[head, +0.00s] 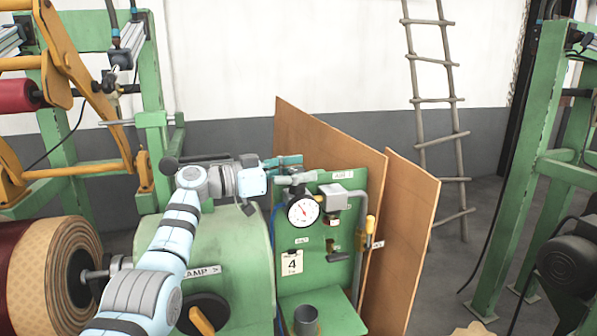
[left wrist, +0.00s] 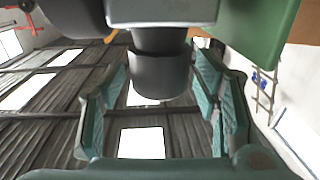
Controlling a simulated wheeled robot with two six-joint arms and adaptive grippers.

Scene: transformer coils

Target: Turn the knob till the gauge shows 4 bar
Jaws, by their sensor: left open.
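The round white gauge (head: 304,211) is on the green panel (head: 345,190). Its needle is visible, but the numbers are too small to read. My left gripper (head: 290,169) is just above the gauge, its fingers pointing right. The left wrist view shows a dark cylindrical knob (left wrist: 160,76) below a grey-green body, between the two teal fingers of my left gripper (left wrist: 160,100). The fingers are open, with a gap on each side of the knob. In the head view the gripper largely hides the knob. My right gripper is not in view.
A card marked 4 (head: 292,263) is on the panel below the gauge. A grey box (head: 335,198) and a yellow-handled tool (head: 370,226) are right of it. Brown boards (head: 410,225) stand behind. A grey cup (head: 306,320) stands on the green ledge below.

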